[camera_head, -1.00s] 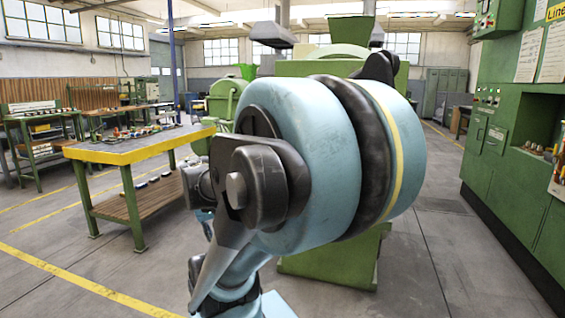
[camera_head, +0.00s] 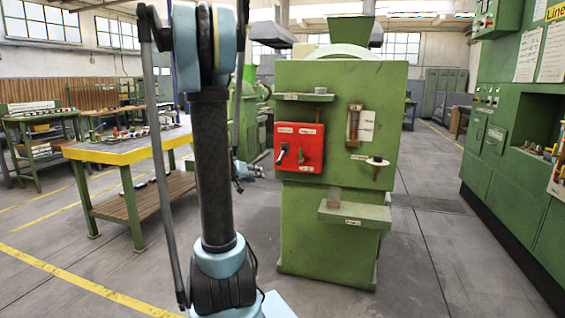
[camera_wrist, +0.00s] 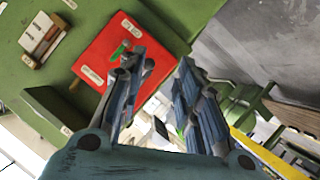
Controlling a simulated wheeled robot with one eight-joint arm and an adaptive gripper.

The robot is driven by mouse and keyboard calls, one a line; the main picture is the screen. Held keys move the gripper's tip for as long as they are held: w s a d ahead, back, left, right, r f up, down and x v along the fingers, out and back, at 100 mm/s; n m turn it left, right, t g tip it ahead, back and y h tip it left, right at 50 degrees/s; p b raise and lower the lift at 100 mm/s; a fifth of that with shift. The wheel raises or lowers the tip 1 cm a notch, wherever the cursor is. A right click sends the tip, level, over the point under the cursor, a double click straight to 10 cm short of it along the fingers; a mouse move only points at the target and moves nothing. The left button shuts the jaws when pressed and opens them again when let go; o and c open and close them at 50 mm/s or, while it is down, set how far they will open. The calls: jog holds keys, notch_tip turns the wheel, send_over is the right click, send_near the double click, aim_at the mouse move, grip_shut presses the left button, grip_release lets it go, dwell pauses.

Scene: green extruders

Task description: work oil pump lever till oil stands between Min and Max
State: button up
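A green machine (camera_head: 330,235) stands ahead. On its front is an upright sight glass (camera_head: 353,125) with brownish contents and a pale label plate; it also shows in the wrist view (camera_wrist: 44,42). Its level and marks are too small to read. Below right of it a dark knob (camera_head: 377,160) sits on a small bracket; I cannot tell whether this is the oil pump lever. A red panel (camera_head: 310,147) with switches is at the left; the wrist view shows it too (camera_wrist: 92,65). My gripper (camera_head: 250,172) is left of the machine, its fingers apart and empty in the wrist view (camera_wrist: 160,62).
A yellow-edged workbench (camera_head: 125,154) stands left. Green control cabinets (camera_head: 500,170) line the right. The floor between machine and cabinets is clear.

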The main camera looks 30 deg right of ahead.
aim_at(281, 157)
jog(key=w+d+h, duration=0.1)
jog(key=w+d, duration=0.4)
jog(key=d, duration=0.3)
jog(key=w+d+t+h, duration=0.1)
jog(key=w+d, duration=0.4)
jog(key=d, duration=0.3)
jog(key=w+d+f+t+h, duration=0.1)
jog(key=w+d+h, duration=0.1)
jog(key=w+d, duration=0.3)
jog(key=shift+w+d, duration=0.2)
jog(key=shift+d, duration=1.55)
jog(key=shift+c, duration=0.2)
jog(key=shift+r, duration=0.1)
grip_shut()
